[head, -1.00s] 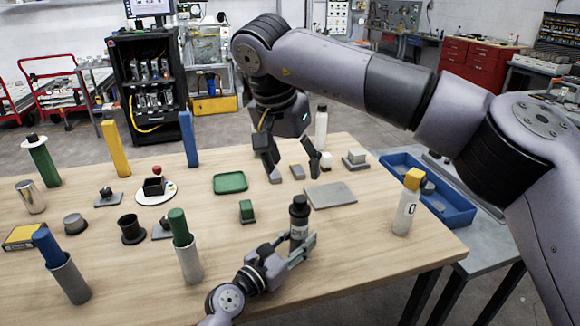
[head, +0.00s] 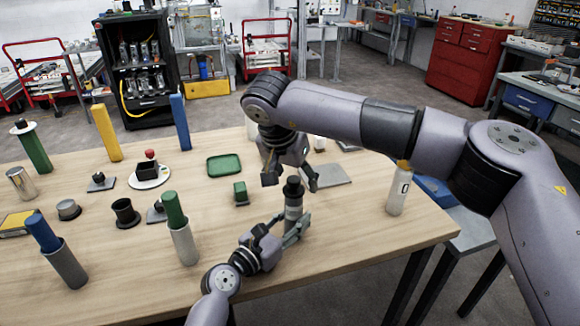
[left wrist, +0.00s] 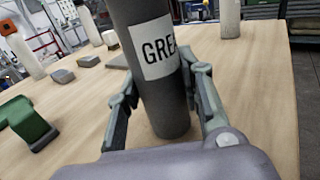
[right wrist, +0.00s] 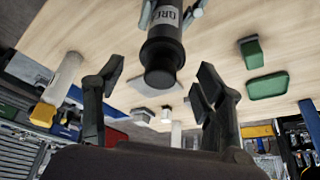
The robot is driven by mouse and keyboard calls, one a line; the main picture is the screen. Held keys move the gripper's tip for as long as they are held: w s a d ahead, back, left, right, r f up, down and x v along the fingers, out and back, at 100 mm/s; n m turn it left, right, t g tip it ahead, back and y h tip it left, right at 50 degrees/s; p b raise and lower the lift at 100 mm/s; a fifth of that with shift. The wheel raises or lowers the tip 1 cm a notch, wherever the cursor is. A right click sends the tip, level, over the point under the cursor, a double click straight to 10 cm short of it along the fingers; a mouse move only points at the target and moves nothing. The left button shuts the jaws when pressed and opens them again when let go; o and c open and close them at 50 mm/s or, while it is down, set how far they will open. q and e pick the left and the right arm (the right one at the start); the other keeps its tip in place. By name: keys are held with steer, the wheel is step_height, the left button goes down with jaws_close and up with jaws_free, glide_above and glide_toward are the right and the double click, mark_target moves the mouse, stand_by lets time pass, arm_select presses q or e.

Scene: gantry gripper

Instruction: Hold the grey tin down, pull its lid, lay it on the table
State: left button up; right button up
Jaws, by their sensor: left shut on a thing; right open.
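The grey tin (head: 293,216) stands upright on the table, and its label reads "GRE" in the left wrist view (left wrist: 153,48). Its dark lid (head: 293,187) is on top, with a narrower knob showing in the right wrist view (right wrist: 160,76). My left gripper (head: 288,230) is shut on the tin's body, one finger on each side. My right gripper (head: 290,181) is open just above and around the lid's height. In the right wrist view its two fingers stand on either side of the knob, apart from it.
A grey plate (head: 328,174) lies flat behind the tin. A white bottle (head: 397,195) stands at right. The table between tin and bottle is clear.

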mark_target(294, 179)
steer(key=shift+w+d+f, duration=0.1)
steer(key=shift+w+f, duration=0.05)
steer(key=shift+f, duration=0.15)
steer(key=shift+c, duration=0.4)
steer(key=c, duration=1.1)
steer(key=shift+r, duration=1.55)
steer(key=shift+r, duration=0.1)
steer(key=shift+r, duration=1.4)
arm_select(q)
steer(key=o, duration=1.3)
steer(key=shift+c, duration=0.2)
